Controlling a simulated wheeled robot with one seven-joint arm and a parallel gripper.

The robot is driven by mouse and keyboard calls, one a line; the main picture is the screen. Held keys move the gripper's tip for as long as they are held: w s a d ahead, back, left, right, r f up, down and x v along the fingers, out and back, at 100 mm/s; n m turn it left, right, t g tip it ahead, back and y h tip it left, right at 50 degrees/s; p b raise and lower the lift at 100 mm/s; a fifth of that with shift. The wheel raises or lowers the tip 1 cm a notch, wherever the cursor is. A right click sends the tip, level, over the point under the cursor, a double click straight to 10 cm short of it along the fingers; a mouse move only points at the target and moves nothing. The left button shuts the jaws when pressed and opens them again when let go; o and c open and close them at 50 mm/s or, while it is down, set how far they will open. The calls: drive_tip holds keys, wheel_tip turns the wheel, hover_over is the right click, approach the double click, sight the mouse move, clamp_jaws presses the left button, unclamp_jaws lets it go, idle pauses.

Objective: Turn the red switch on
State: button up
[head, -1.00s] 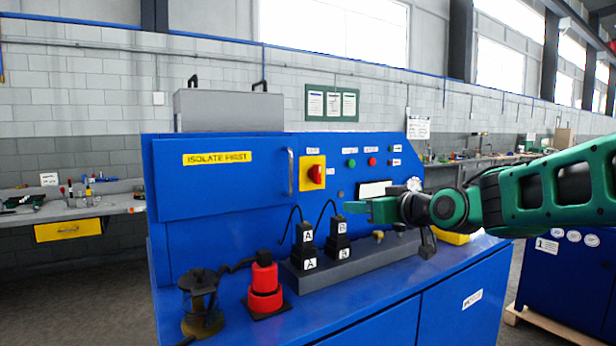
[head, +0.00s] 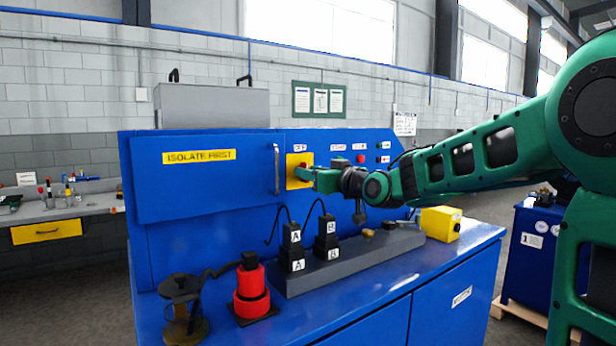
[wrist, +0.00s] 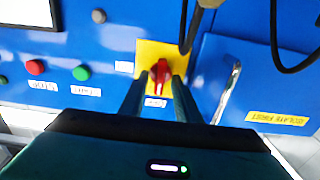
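The red switch (wrist: 160,72) is a rotary knob on a yellow plate (head: 292,182) on the blue panel. In the wrist view, which looks upside down, the knob's handle points roughly along the picture's vertical. My gripper (wrist: 159,82) is open, with one finger on each side of the knob's near end; I cannot tell whether they touch it. In the head view my gripper (head: 301,173) is in front of the yellow plate and hides most of the knob. The small label by the plate is too blurred to read.
A green button (wrist: 81,73) and a red button (wrist: 36,67) are beside the switch. A door handle (head: 277,168) is close on its other side. Black connectors (head: 327,237) with looping cables stand below, near a red stacked part (head: 251,290) and a yellow box (head: 441,223).

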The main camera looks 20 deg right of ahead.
drive_tip(key=shift+w+a, duration=0.1)
drive_tip(key=shift+w, duration=0.25)
drive_tip(key=shift+c, duration=0.6)
clamp_jaws()
drive_tip(key=shift+w+d+f+m, duration=0.1)
drive_tip(key=shift+d+f+m, duration=0.05)
drive_tip(key=shift+m, duration=2.85)
drive_tip(key=shift+s+d+f+m, duration=0.1)
drive_tip(key=shift+d+m, duration=0.05)
drive_tip(key=shift+m, duration=2.85)
drive_tip(key=shift+w+d+f+m, duration=0.1)
drive_tip(key=shift+d+f+m, duration=0.05)
drive_tip(key=shift+m, duration=2.85)
